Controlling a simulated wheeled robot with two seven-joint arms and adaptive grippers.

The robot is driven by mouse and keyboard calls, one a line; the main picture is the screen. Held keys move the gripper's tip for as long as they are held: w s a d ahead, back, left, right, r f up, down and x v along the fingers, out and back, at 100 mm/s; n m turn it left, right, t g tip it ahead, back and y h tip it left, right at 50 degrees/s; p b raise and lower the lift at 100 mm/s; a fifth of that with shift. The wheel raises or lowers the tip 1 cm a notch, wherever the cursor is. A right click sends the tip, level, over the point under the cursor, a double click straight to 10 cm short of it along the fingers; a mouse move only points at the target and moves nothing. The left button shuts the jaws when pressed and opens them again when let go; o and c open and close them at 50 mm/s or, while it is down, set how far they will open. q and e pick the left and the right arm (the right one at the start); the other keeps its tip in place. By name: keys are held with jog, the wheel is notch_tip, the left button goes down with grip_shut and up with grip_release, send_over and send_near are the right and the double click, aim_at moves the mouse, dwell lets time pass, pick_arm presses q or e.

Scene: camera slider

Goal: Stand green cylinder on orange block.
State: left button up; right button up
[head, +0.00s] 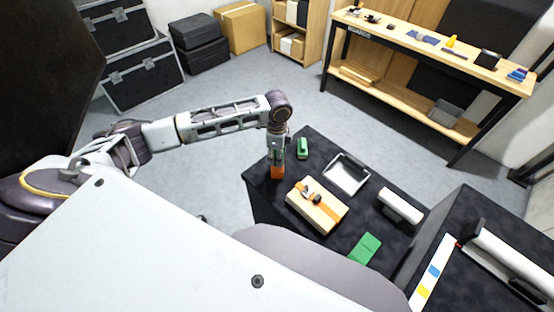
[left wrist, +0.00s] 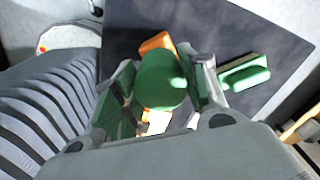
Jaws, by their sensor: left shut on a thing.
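My left gripper (head: 277,156) points down over the near left corner of the dark table. In the left wrist view my left gripper (left wrist: 162,82) is shut on the green cylinder (left wrist: 160,85), whose round end faces the camera. The orange block (head: 277,173) shows right below the gripper at the table's left edge. In the left wrist view the orange block (left wrist: 157,42) is partly hidden behind the cylinder. I cannot tell whether the cylinder touches the block. My right gripper is not in view.
A green object (head: 302,149) lies just right of the gripper, also in the left wrist view (left wrist: 244,73). Further right are a cardboard-coloured box with an orange band (head: 330,217), a metal tray (head: 361,177), a white cylinder (head: 400,206) and a green flat piece (head: 365,248).

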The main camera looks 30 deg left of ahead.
pick_arm(q)
jog(key=shift+f, duration=1.55)
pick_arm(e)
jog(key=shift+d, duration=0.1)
pick_arm(q)
jog(key=shift+f, duration=0.1)
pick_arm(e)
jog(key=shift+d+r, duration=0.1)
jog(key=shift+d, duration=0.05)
pick_arm(q)
jog(key=o, duration=1)
jog(key=shift+r, duration=0.8)
notch_tip(320, 180, up, 9)
jog(key=shift+r, duration=0.85)
